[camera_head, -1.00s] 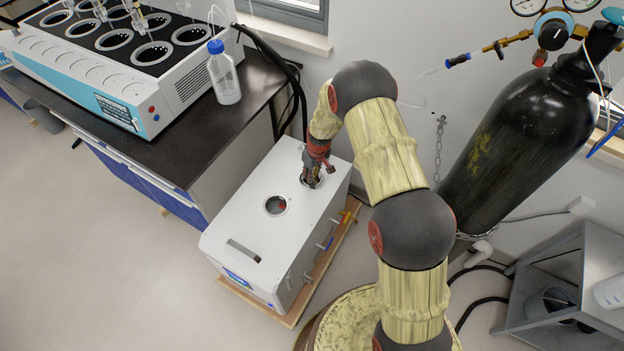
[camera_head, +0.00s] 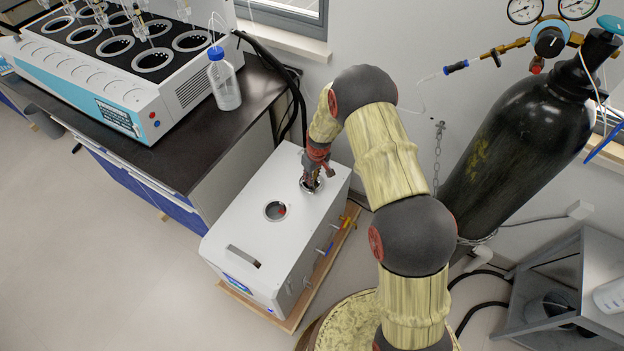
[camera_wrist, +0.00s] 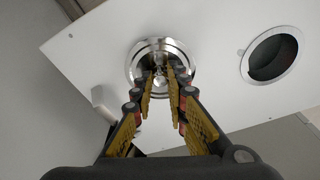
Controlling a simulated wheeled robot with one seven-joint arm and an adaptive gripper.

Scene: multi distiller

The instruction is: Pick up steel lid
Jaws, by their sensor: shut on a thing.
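The steel lid (camera_wrist: 144,48) is a shiny round disc with a raised middle. In the wrist view it lies in my gripper's reach, over the top of the white box. My gripper (camera_wrist: 162,84) has its two yellow-padded fingers shut on the lid's middle part, which they partly hide. In the head view my gripper (camera_head: 310,181) points down at the far end of the white box (camera_head: 262,198), and a bit of the lid (camera_head: 312,187) shows below the fingers. I cannot tell whether the lid is resting on the box or slightly lifted.
A dark bench (camera_head: 150,130) with a blue-capped bottle (camera_head: 224,85) stands left. A black gas cylinder (camera_head: 520,140) and a grey metal stand (camera_head: 560,275) are at right.

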